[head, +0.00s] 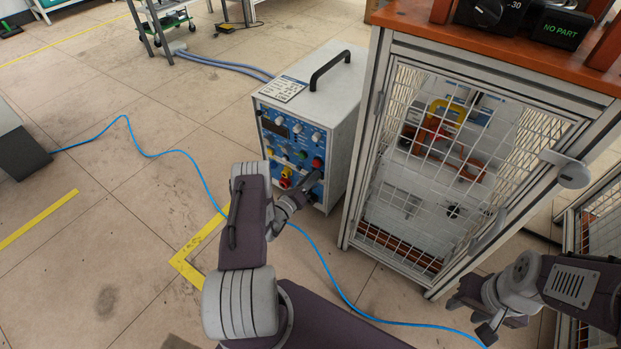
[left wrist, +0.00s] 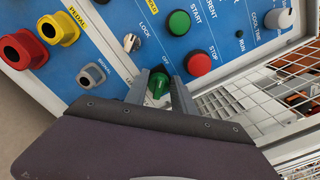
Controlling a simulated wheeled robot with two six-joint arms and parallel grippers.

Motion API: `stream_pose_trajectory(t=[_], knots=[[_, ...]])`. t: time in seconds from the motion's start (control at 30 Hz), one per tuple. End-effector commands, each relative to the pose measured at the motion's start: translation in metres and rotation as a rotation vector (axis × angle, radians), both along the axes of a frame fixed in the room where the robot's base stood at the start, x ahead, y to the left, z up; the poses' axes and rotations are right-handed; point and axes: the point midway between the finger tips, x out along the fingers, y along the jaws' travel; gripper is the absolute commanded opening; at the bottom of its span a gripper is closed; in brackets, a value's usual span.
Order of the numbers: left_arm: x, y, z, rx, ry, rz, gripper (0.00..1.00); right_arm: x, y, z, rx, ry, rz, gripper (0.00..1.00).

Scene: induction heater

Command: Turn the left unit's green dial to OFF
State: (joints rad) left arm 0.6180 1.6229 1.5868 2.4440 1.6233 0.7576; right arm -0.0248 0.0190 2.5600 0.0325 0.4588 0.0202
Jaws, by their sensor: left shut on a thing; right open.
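The left unit is a white box with a blue control panel (head: 283,151) and a black top handle. Its green dial (left wrist: 159,82) shows in the left wrist view, between the two fingers of my left gripper (left wrist: 161,88). That gripper is shut on the dial; printed lettering beginning "OF" sits just above it. The dial's exact pointing direction is hard to tell. In the head view my left gripper (head: 312,183) is at the panel's lower right and hides the dial. My right gripper (head: 474,311) is open and empty at the lower right, away from the unit.
Near the dial are a green start button (left wrist: 179,23), a red stop button (left wrist: 198,64), a lock switch (left wrist: 132,42), and yellow and red sockets. A mesh-doored cabinet (head: 385,214) stands right of the unit. A blue cable (head: 205,181) crosses the floor.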

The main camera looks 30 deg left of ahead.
Motion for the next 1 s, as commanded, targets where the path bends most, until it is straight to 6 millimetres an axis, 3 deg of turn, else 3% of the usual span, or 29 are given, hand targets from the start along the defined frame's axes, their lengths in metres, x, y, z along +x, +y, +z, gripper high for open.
stream_pose_trajectory(t=[0.2,0.23,0.3,0.63,1.0], knots=[[-0.001,0.0,-0.001,-0.002,0.003,0.0,0.0,0.0,0.0,0.0,0.0,0.0,0.0,0.4],[-0.001,0.0,-0.001,-0.002,0.003,0.0,0.39,0.0,0.0,0.0,0.0,0.0,0.0,0.4],[-0.001,0.0,-0.001,-0.001,0.003,0.0,0.52,0.0,0.0,0.0,0.0,0.0,0.0,0.4],[-0.004,0.001,0.001,0.0,0.003,0.001,0.52,0.0,0.0,0.005,0.0,0.0,0.0,0.4],[-0.078,0.007,0.004,-0.002,0.003,0.004,0.52,0.0,0.0,0.049,0.0,0.0,0.0,0.4]])
